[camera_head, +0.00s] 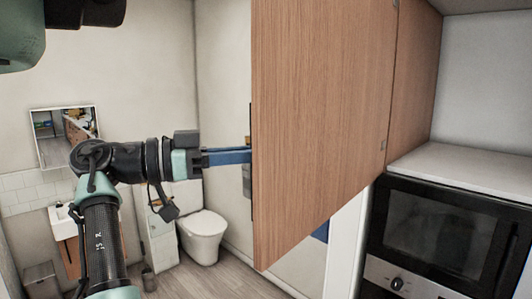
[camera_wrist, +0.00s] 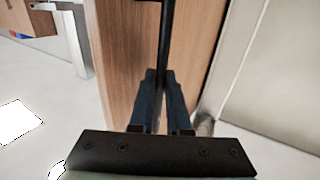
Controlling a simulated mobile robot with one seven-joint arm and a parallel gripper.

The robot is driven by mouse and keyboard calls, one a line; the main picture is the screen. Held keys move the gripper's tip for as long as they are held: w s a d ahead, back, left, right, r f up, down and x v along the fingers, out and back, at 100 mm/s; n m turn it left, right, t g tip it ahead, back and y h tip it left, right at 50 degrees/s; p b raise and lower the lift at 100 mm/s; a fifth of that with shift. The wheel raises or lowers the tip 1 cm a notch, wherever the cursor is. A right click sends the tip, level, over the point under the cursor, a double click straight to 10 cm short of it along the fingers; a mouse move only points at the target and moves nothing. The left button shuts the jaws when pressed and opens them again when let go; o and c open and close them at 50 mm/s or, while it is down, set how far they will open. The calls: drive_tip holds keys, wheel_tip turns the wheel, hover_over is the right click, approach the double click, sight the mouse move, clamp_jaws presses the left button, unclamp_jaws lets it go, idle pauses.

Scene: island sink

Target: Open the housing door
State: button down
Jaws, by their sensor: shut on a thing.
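The housing door (camera_head: 320,110) is a wood-grain panel hanging in the middle of the head view. It stands swung out from the cabinet, with hinges on its right edge. A thin black upright handle (camera_head: 251,200) runs along its left edge; it also shows in the wrist view (camera_wrist: 167,35). My gripper (camera_head: 247,156) reaches in from the left with its blue fingers at the handle. In the wrist view my gripper (camera_wrist: 161,76) is shut on the handle, its fingertips on either side of the bar. The door's outer face is partly hidden in the head view.
A black microwave (camera_head: 440,235) stands at the right below a white shelf (camera_head: 465,165). A wooden side panel (camera_head: 415,75) stands beside the door. A toilet (camera_head: 203,232), sink (camera_head: 62,215) and mirror (camera_head: 65,133) are behind my arm. Open floor (camera_head: 200,280) lies below.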

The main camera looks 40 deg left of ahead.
drive_tip(key=shift+a+r, duration=0.15)
drive_tip(key=shift+a, duration=0.1)
drive_tip(key=c, duration=1.2)
unclamp_jaws()
drive_tip(key=shift+w, duration=0.1)
drive_tip(key=shift+o, duration=0.2)
drive_tip(key=b+v, duration=0.6)
drive_tip(key=v, duration=0.6)
drive_tip(key=shift+s+a, duration=0.2)
drive_tip(key=shift+s, duration=0.15)
